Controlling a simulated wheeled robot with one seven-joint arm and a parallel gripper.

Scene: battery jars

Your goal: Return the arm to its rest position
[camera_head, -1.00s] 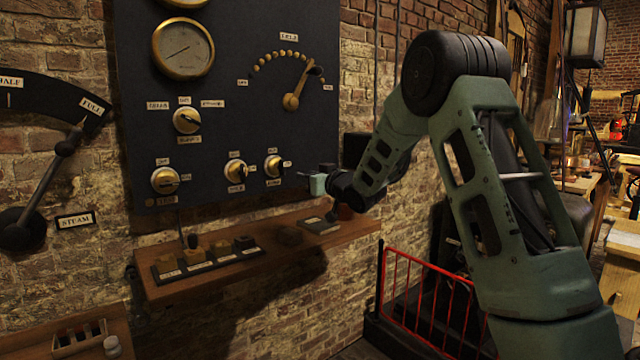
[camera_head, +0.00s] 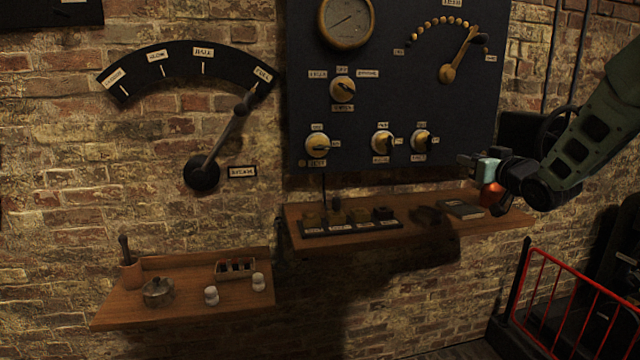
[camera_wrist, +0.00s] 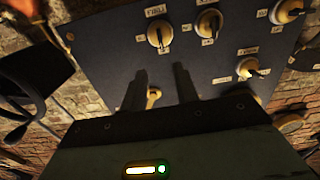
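My gripper (camera_head: 466,160) is at the right of the head view, in front of the lower right edge of the dark control panel (camera_head: 300,120) and above the wooden shelf. My arm comes in from the right edge, partly out of frame. In the wrist view the two dark fingers of my gripper (camera_wrist: 162,82) stand apart with nothing held between them. The panel (camera_wrist: 105,75) and several brass knobs lie beyond them. The nearest knob in the head view (camera_head: 421,140) is left of my gripper, apart from it.
A wooden shelf (camera_head: 400,245) below the panel bears a row of switches, a book (camera_head: 461,209) and a red object (camera_head: 492,196). A lower shelf (camera_head: 120,312) holds a small pot and jars. A steam lever (camera_head: 230,135) is on the wall. A red railing (camera_head: 575,290) stands at lower right.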

